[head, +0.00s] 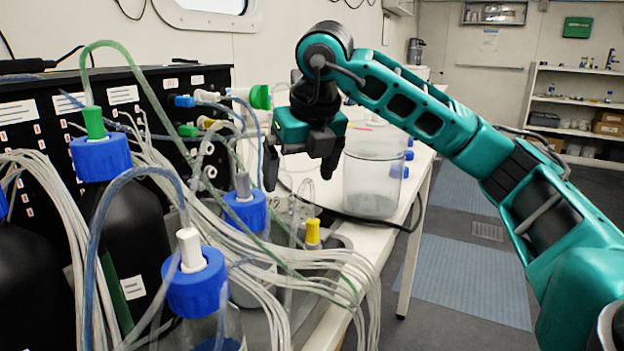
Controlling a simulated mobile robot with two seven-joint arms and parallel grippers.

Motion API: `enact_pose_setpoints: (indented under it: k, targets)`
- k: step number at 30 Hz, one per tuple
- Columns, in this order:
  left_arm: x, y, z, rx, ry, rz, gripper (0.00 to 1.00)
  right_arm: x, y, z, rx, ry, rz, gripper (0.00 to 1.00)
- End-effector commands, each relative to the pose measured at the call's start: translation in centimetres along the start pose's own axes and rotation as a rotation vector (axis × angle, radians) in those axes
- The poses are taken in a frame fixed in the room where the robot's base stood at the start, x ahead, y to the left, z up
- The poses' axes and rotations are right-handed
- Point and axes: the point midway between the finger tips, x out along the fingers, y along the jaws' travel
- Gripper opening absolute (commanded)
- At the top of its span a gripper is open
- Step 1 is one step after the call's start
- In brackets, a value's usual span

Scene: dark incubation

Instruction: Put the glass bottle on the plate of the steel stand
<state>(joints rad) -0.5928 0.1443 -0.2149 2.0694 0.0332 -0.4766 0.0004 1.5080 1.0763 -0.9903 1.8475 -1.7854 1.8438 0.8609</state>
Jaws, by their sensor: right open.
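My right gripper (300,172) hangs above the bench with its dark fingers pointing down, spread apart, with nothing visible held between them. Below it, a bottle with a blue cap and grey top (245,211) stands among tubes. Nearer, a clear glass bottle (208,332) with a blue cap (196,283) and white top is cut off by the bottom edge. I cannot tell which of these is the task's bottle. A grey metallic surface (338,242) shows by a yellow-topped fitting (312,233); tubes hide much of it, and I cannot confirm it as the steel stand. My left gripper is out of view.
White and green tubes (345,282) crowd the bench's front. A black panelled unit (30,115) and dark bottles (130,240) stand at the left. A clear cylindrical vessel (372,185) stands right of my gripper, near the white bench edge (420,190). The floor beyond is open.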

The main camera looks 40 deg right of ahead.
Motion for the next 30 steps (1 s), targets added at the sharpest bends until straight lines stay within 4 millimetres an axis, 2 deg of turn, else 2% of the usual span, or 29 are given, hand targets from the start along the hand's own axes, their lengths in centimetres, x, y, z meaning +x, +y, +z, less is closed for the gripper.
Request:
enact_pose_setpoints:
  k: [3,9,30]
  targets:
    - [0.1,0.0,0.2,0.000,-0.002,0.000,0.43,-0.6,-0.1,-1.8,-0.002,0.000,-0.002,0.96]
    - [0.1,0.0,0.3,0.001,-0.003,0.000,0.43,-1.4,0.0,-3.4,0.000,0.000,0.000,0.96]
    - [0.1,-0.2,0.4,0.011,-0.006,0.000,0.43,-1.5,0.0,-3.7,0.000,0.001,0.000,0.96]
